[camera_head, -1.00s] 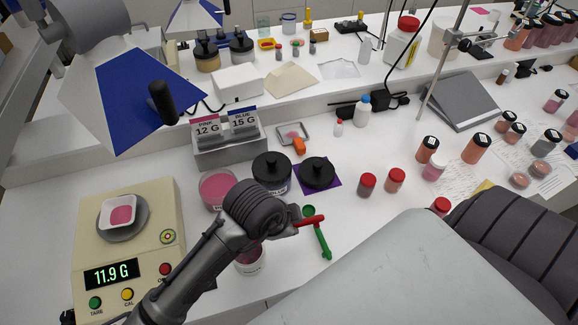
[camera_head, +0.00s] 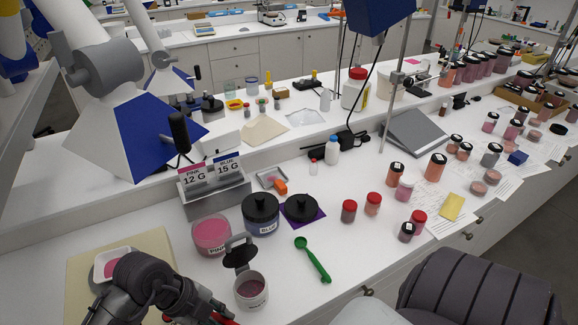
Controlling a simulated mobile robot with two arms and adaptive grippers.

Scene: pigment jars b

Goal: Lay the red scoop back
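The red scoop (camera_head: 226,320) shows only as a short red piece at the bottom edge, beside the end of my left arm. It has moved along with my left gripper (camera_head: 207,318), which appears shut on it; the fingertips are mostly cut off by the frame edge. The scoop's bowl cannot be made out. A green scoop (camera_head: 313,260) lies on the white bench, right of an open white jar (camera_head: 251,291) with dark pink powder. My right gripper is out of view; only dark ribbed arm parts show at the lower right.
A pink jar (camera_head: 211,236), a blue-labelled jar (camera_head: 261,216) and a black lid on a purple square (camera_head: 302,209) stand behind. A small tray (camera_head: 270,178) holds an orange-handled item. Red-capped jars (camera_head: 349,211) stand right. Bench around the green scoop is clear.

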